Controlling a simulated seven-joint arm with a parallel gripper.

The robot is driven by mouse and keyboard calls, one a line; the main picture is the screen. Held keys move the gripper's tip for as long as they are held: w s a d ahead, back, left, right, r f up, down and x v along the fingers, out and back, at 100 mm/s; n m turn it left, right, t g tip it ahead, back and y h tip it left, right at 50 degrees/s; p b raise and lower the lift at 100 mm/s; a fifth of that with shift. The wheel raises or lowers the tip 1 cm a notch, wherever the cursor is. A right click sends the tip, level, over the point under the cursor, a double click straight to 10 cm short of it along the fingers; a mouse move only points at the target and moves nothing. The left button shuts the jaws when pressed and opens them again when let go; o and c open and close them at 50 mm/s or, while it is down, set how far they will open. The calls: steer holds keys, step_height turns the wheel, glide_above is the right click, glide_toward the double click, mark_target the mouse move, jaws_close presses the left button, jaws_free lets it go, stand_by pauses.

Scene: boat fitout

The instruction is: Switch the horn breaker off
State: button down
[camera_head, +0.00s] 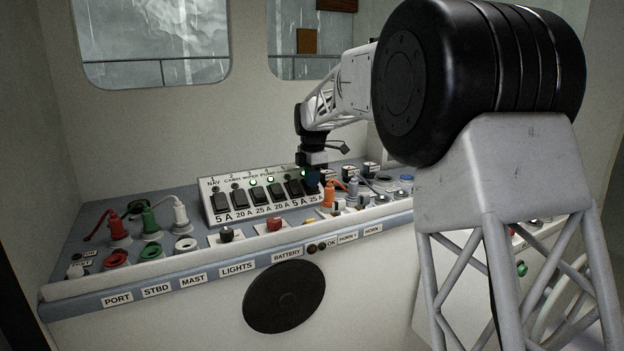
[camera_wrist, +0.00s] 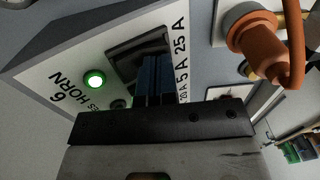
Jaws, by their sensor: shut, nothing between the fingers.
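The breaker panel (camera_head: 262,206) is a white sloped box with a row of dark rocker switches on the console. In the wrist view, the horn breaker (camera_wrist: 128,50) is a black rocker in a dark frame beside the printed "6 HORN". Its lamp (camera_wrist: 94,80) glows green. My gripper (camera_wrist: 154,80) is shut and empty, with its dark blue fingertips over the rocker and covering part of it. I cannot tell whether they touch it. In the head view my gripper (camera_head: 313,179) is at the right end of the panel and hides most of the horn breaker.
An orange plug and cable (camera_wrist: 262,40) stand close beside the panel; the head view also shows orange connectors (camera_head: 329,194). Red, green and white plugs (camera_head: 150,222) stand at the left. A red knob (camera_head: 274,224) and a black knob (camera_head: 226,234) sit in front.

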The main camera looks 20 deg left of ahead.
steer(key=shift+f+y, duration=0.3)
steer(key=shift+t, duration=0.3)
steer(key=shift+w+a+r, duration=0.25)
steer(key=shift+w+a, duration=0.2)
steer(key=shift+a, duration=0.05)
stand_by(0.3)
steer(key=shift+r, duration=0.1)
steer(key=shift+r, duration=0.15)
step_height(320, 180, up, 14)
stand_by(0.7)
